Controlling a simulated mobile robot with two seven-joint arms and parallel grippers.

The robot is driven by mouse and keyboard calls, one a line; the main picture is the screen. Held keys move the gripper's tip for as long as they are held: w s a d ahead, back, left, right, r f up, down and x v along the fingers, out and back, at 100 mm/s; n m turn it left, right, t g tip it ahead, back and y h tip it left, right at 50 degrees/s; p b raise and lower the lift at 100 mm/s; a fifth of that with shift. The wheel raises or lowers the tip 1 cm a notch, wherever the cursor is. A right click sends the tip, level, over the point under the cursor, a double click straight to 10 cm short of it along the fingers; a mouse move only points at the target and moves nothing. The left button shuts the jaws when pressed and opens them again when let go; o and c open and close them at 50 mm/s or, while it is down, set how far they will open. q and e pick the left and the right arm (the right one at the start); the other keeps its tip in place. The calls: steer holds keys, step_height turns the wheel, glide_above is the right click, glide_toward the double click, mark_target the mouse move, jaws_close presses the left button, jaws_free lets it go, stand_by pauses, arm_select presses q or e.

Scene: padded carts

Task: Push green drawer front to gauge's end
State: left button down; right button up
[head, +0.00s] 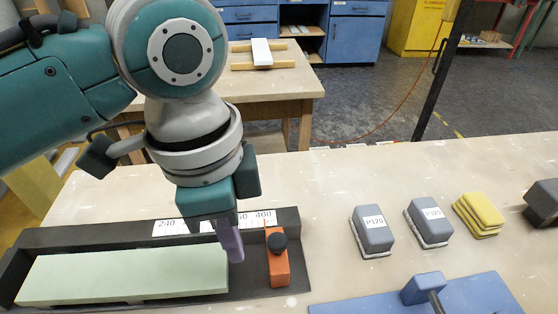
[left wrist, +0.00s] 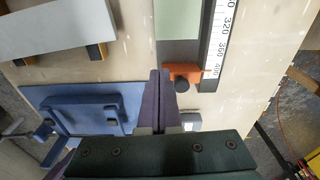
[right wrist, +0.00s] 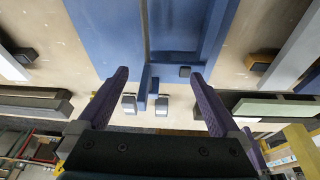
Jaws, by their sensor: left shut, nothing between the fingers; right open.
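The pale green drawer front (head: 125,273) lies flat in a dark gauge bed (head: 302,262) with a number scale (head: 170,227) along its far side. An orange stop (head: 277,262) with a black knob sits in the bed, right of the drawer front's end, with a gap between. My left gripper (head: 231,243) is shut and empty, its purple fingers pointing down beside the drawer front's right end; I cannot tell whether they touch it. The left wrist view shows the drawer front (left wrist: 178,18) and orange stop (left wrist: 183,72) beyond the fingers. My right gripper (right wrist: 160,82) is open and empty over a blue board.
Two grey sanding blocks (head: 372,235) and (head: 428,225) and a yellow pad stack (head: 478,215) stand right of the bed. A blue board (head: 480,295) with a raised block lies at the front right. A dark grey object (head: 541,203) is at the right edge. The table behind the blocks is clear.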

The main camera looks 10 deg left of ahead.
arm_select(q)
steer(key=shift+m+y, duration=0.4)
steer(key=f+b, duration=0.1)
steer(key=f, duration=0.2)
steer(key=w+f+b, duration=0.1)
steer(key=f, duration=0.2)
steer(key=w+a+f+b, duration=0.1)
steer(key=f, duration=0.2)
steer(key=shift+f, duration=0.4)
arm_select(e)
steer(key=f, duration=0.3)
steer(key=shift+s+d+f, duration=0.2)
steer(key=shift+s+d, duration=0.1)
steer(key=shift+d, duration=0.05)
